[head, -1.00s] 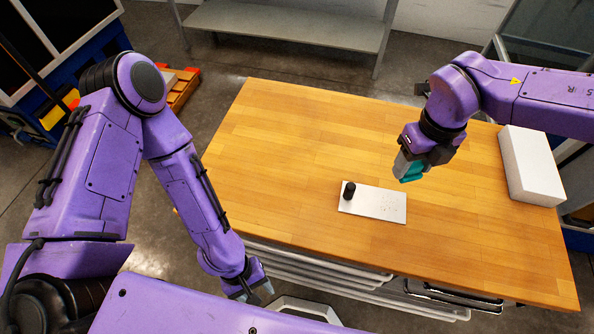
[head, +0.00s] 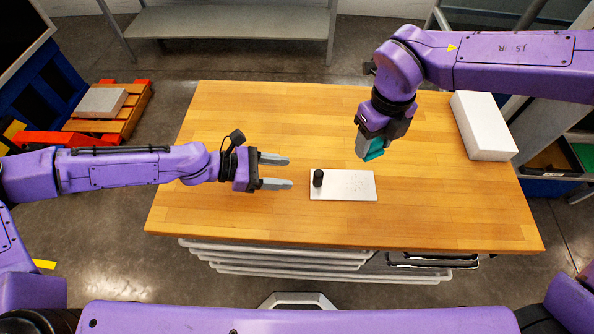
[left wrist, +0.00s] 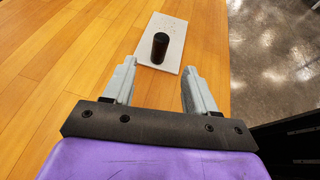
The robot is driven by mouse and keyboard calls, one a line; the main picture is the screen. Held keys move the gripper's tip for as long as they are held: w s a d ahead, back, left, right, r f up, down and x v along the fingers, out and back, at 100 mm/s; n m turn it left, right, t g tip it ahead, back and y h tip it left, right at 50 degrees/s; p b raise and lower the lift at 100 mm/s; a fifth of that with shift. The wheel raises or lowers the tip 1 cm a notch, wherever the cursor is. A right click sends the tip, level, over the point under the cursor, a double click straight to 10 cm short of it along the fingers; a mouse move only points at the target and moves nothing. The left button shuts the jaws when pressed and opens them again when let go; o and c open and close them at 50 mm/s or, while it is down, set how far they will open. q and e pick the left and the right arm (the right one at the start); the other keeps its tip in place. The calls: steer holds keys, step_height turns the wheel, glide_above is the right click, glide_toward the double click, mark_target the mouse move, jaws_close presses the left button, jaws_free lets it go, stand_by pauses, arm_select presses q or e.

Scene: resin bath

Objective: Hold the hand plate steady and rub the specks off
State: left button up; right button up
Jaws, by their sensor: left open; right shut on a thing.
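The hand plate (head: 340,190) is a flat white plate lying on the wooden table, with small specks (head: 358,185) on its right part. A black upright cylinder (head: 318,178) stands at its left end, like a handle. The plate and cylinder also show in the left wrist view, the cylinder (left wrist: 160,47) ahead between the fingers. My left gripper (head: 275,172) is open and empty, just left of the cylinder and apart from it, fingers pointing at it. My right gripper (head: 368,148) is shut on a teal block (head: 374,151), held above the table behind the plate's right end.
A white box (head: 483,125) stands at the table's right end. The wooden table (head: 250,110) is otherwise clear. A pallet (head: 115,110) with a grey slab is on the floor at the left, and a grey shelf (head: 235,22) stands behind.

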arm_select(q)
steer(key=x, duration=0.8)
steer(key=shift+a, duration=0.1)
jaws_close()
steer(key=shift+c, duration=0.5)
jaws_free()
steer(key=c, duration=0.8)
steer(key=shift+c, duration=0.2)
